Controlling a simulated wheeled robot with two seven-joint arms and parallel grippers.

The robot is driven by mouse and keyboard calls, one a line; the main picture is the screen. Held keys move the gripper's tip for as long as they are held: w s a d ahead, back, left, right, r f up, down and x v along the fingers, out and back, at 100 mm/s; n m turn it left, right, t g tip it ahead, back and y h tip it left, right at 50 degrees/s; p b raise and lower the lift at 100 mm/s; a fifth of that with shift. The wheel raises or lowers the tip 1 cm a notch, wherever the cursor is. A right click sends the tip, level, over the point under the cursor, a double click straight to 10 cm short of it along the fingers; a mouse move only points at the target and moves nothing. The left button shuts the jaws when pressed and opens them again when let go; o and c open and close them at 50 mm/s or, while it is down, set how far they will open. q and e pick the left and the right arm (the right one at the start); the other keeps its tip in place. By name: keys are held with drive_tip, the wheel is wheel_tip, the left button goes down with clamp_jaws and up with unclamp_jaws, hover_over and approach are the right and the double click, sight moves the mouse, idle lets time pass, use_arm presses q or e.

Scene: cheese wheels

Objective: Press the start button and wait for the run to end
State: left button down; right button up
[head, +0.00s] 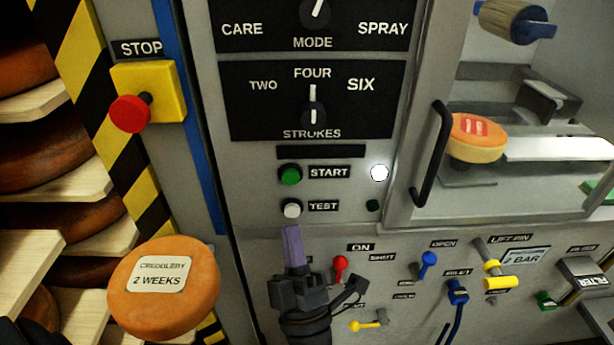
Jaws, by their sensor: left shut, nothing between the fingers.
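The green START button (290,174) sits on the grey panel left of its START label. Below it is the white TEST button (292,208). My left gripper (292,232) is shut and empty, its purple fingers pointing up, with the tips just below the TEST button in the picture. I cannot tell how far the tips are from the panel. A round white lamp (379,173) right of the START label looks lit; a small dark green one (372,205) below it looks dark. The strokes knob (313,110) points up to FOUR. My right gripper is not in view.
A red STOP button (131,113) stands out on a yellow box at the left. An orange cheese wheel (164,287) labelled 2 WEEKS is at the lower left. Another cheese (477,139) shows behind the handled door (431,155). Valves, including a red one (340,264), line the lower panel.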

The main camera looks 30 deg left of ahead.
sight(291, 177)
use_arm(q)
drive_tip(key=shift+w+a+b, duration=0.5)
drive_tip(key=shift+w+a, duration=0.3)
drive_tip(key=shift+w, duration=0.45)
drive_tip(key=shift+w+a+b, duration=0.45)
drive_tip(key=shift+w+a, duration=0.3)
drive_tip(key=shift+w, duration=0.55)
drive_tip(key=shift+w+a+b, duration=0.5)
drive_tip(key=shift+w+a, duration=0.3)
drive_tip(key=shift+w, duration=0.45)
drive_tip(key=shift+w+a, duration=0.2)
drive_tip(key=shift+w, duration=0.1)
